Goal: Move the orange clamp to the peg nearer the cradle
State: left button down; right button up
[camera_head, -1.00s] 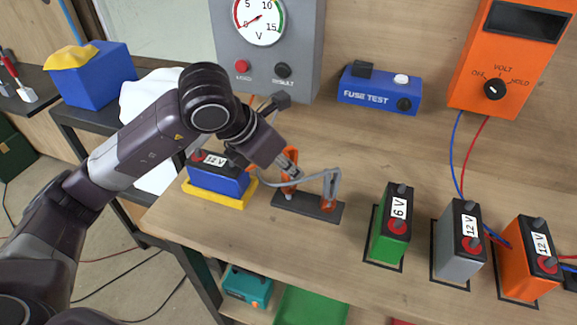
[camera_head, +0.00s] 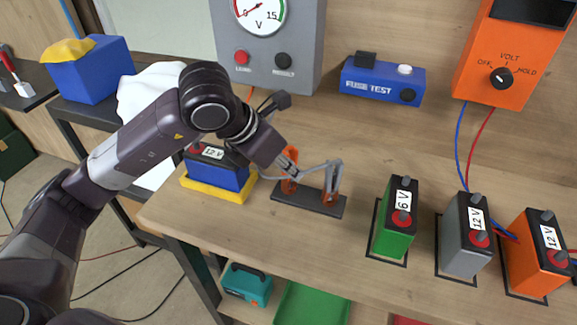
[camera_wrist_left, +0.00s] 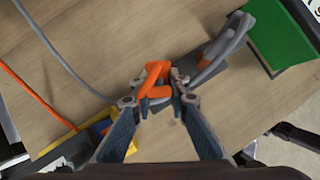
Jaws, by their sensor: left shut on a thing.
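The orange clamp (camera_wrist_left: 155,82) sits between the fingertips of my left gripper (camera_wrist_left: 158,100) in the left wrist view. My left gripper (camera_head: 288,170) is shut on it above the left end of the dark peg stand (camera_head: 318,205). The fingers hide where the clamp meets the peg, so I cannot tell whether it is seated. A grey clamp (camera_head: 334,176) is at the stand's right end, with orange showing below it. The yellow cradle (camera_head: 213,193) holds a blue 12 V battery (camera_head: 218,174), left of the stand. My right gripper is out of view.
Green (camera_head: 395,220), grey (camera_head: 464,234) and orange (camera_head: 536,253) batteries stand to the right. A blue fuse tester (camera_head: 382,82) and a grey meter panel (camera_head: 300,30) are behind. Grey and orange cables run near my left gripper. The table between stand and green battery is clear.

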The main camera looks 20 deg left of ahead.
pick_arm(q)
jog(key=shift+f, duration=0.15)
jog(key=c, duration=2.3)
grip_release()
jog(key=o, duration=0.5)
jog(key=shift+o, duration=0.2)
jog(key=v, duration=0.8)
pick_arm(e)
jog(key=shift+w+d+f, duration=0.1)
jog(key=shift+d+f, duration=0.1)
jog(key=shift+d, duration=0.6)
